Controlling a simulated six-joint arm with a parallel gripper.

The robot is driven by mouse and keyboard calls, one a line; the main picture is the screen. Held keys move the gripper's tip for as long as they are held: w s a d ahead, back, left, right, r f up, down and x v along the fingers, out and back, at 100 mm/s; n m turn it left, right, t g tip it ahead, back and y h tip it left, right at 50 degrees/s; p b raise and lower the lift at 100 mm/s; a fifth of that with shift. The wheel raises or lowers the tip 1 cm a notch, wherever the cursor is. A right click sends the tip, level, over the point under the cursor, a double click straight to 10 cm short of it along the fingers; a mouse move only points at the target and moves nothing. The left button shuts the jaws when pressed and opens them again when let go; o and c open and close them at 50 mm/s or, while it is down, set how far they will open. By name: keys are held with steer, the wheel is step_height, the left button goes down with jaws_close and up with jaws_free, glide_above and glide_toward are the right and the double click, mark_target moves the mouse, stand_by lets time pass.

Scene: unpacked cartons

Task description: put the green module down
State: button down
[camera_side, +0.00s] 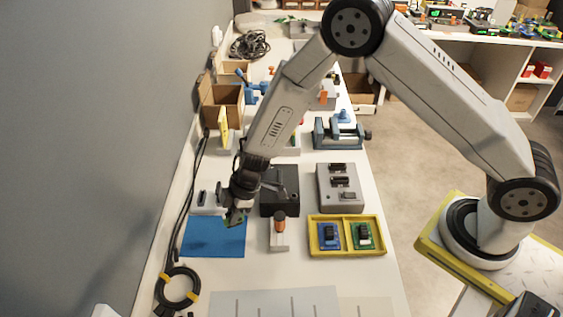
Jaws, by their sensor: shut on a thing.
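My gripper (236,207) is shut on a green module (234,217), which it holds over the back part of the blue mat (213,240). The module is small and partly hidden by the fingers, and I cannot tell whether it touches the mat. A yellow tray (346,252) to the right holds a blue module (329,235) in its left compartment and another green module (362,235) in its right one.
An orange-handled tool (280,228) stands in a holder between mat and tray. A black box (281,196) and a grey box (340,187) stand behind. Bare white table shows in front of the mat.

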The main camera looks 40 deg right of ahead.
steer(key=shift+w+a+f, duration=0.25)
steer(key=shift+w+f, duration=0.45)
steer(key=shift+f, duration=0.15)
steer(key=shift+w+a+f, duration=0.1)
steer(key=shift+w+f, duration=0.15)
steer(key=shift+f, duration=1.6)
steer(key=shift+f, duration=0.35)
steer(key=c, duration=0.7)
jaws_free()
steer(key=shift+r, duration=0.2)
